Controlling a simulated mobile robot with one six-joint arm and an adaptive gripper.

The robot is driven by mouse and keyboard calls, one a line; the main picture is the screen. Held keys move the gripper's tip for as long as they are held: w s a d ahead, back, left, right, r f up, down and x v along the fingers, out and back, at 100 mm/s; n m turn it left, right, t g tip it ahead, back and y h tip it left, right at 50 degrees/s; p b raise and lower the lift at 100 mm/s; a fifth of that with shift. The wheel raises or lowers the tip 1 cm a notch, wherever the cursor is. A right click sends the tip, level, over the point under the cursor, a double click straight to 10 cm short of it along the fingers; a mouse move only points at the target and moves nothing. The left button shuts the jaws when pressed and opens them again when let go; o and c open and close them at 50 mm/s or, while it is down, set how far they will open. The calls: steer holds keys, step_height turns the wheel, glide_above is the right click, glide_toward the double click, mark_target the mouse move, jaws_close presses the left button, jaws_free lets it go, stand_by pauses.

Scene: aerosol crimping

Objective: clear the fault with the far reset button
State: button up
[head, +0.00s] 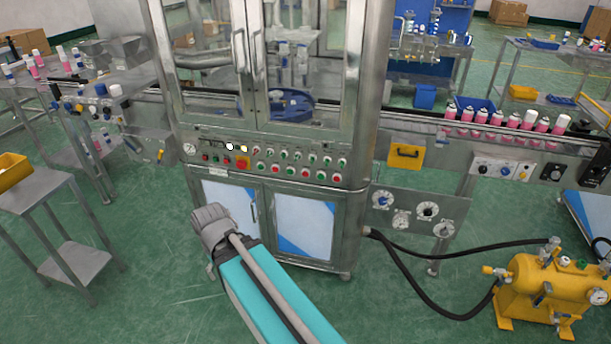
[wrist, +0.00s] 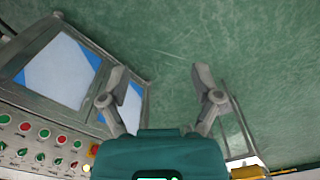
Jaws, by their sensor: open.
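The control panel (head: 300,165) of the steel machine carries rows of red and green buttons, with a red knob on a yellow plate (head: 242,163) left of them. I cannot tell which one is the far reset button; the labels are too small to read. A white lamp (head: 229,146) and a yellow lamp (head: 244,149) look bright. In the wrist view the panel (wrist: 35,145) is at the lower left, seen upside down. My gripper (wrist: 158,88) is open and empty, over the green floor and beside the cabinet doors, apart from the panel. The head view does not show its fingers.
Cabinet doors (head: 303,226) are below the panel and glass doors (head: 250,60) above. A conveyor with pink cans (head: 485,117) runs right. A yellow tank (head: 550,290) with black hoses stands lower right, a small steel table (head: 60,230) left.

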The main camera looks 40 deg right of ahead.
jaws_close()
stand_by(1.3)
